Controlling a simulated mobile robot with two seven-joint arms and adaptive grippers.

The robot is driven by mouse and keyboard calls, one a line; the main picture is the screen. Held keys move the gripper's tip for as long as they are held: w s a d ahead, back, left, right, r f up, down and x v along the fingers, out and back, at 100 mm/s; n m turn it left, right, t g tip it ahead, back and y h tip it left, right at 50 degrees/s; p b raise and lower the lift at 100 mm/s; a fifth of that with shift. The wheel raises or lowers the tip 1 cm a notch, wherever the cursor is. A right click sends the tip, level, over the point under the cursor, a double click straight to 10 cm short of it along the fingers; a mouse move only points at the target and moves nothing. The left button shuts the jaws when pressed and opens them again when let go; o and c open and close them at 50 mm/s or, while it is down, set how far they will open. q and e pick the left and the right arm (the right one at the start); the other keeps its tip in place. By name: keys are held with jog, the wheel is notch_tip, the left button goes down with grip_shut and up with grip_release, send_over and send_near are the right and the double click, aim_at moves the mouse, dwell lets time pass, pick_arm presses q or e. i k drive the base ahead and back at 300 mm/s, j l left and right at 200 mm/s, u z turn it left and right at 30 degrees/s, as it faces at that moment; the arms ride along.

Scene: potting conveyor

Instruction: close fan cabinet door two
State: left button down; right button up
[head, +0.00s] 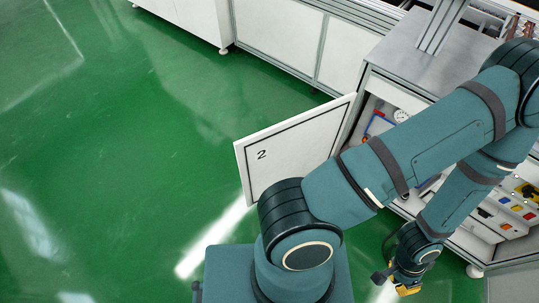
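The cabinet door marked "2" (285,150) stands open in the head view. It is a white panel with a dark inner border, swung out to the left from the cabinet (405,52). The cabinet's open interior shows at the right, partly hidden behind my arm. My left gripper (394,283) hangs low near the bottom edge, below and to the right of the door and clear of it. Its finger opening is too small and angled to judge. My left arm crosses in front of the door's lower right part. My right gripper is not in view.
A gauge (401,115) and a red and blue part (377,125) show inside the cabinet. A panel with coloured switches (508,205) is at the right. White closed cabinets (275,35) line the back. The green floor (110,150) at left is clear.

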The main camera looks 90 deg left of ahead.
aim_at(295, 147)
jog(key=k+j, duration=0.1)
jog(key=k, duration=0.35)
jog(key=k+j, duration=0.1)
jog(key=k, duration=0.4)
jog(key=k+j, duration=0.3)
jog(key=k+j+u, duration=0.1)
jog(key=k+j, duration=0.2)
jog(key=j, duration=0.65)
jog(key=k+j, duration=0.1)
jog(key=j, duration=1.35)
jog(key=k+j+z, duration=0.15)
jog(key=z, duration=0.25)
jog(key=k+j+z, duration=0.1)
jog(key=z, duration=0.3)
